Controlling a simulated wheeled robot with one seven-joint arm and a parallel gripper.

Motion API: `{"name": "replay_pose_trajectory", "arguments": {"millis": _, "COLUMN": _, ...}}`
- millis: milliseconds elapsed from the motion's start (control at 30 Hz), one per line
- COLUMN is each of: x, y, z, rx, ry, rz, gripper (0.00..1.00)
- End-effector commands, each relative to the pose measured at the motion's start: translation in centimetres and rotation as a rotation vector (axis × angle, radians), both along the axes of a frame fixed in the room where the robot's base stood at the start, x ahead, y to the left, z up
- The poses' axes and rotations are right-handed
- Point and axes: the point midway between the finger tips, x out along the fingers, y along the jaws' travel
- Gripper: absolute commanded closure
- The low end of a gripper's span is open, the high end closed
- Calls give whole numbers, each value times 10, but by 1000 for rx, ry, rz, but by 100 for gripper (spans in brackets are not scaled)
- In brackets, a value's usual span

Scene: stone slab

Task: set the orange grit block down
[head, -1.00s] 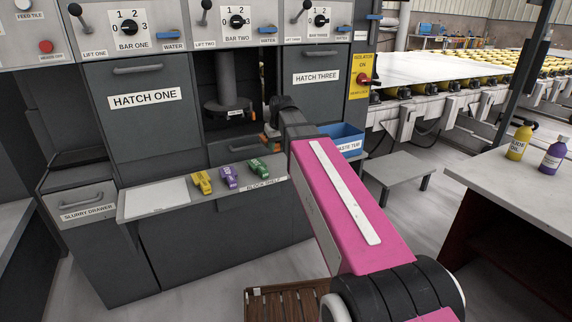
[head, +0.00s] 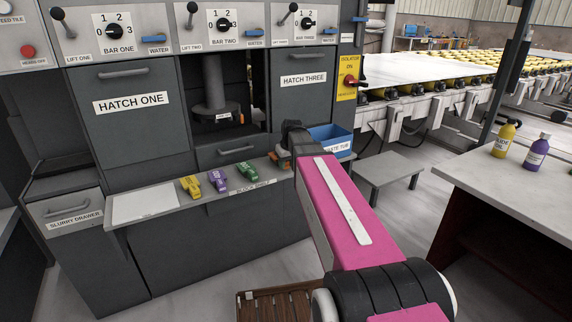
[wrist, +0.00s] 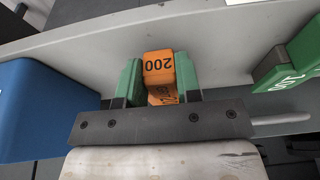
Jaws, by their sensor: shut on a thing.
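In the head view my gripper (head: 280,160) is at the right end of the block shelf (head: 172,208), right of the green block (head: 247,169). Only a bit of orange shows there, the rest hidden by my arm. The grey shelf surface lies behind the block in the wrist view; I cannot tell whether the block touches it. The green block also shows at the right of the wrist view (wrist: 290,62).
Yellow (head: 190,185) and purple (head: 217,180) blocks stand left of the green one, with a pale pad (head: 145,203) farther left. The blue waste tub (head: 330,138) is close on the right of my gripper. The hatch two opening (head: 238,85) is behind the shelf.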

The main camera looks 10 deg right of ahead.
Motion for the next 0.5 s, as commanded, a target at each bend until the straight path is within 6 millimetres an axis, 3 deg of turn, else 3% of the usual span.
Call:
{"name": "replay_pose_trajectory", "arguments": {"millis": 400, "x": 0, "y": 0, "z": -6, "rx": 1, "ry": -2, "rz": 0, "gripper": 100}}
{"name": "replay_pose_trajectory", "arguments": {"millis": 433, "x": 0, "y": 0, "z": -6, "rx": 0, "ry": -1, "rz": 0, "gripper": 62}}
{"name": "replay_pose_trajectory", "arguments": {"millis": 500, "x": 0, "y": 0, "z": -5, "rx": 0, "ry": -1, "rz": 0, "gripper": 43}}
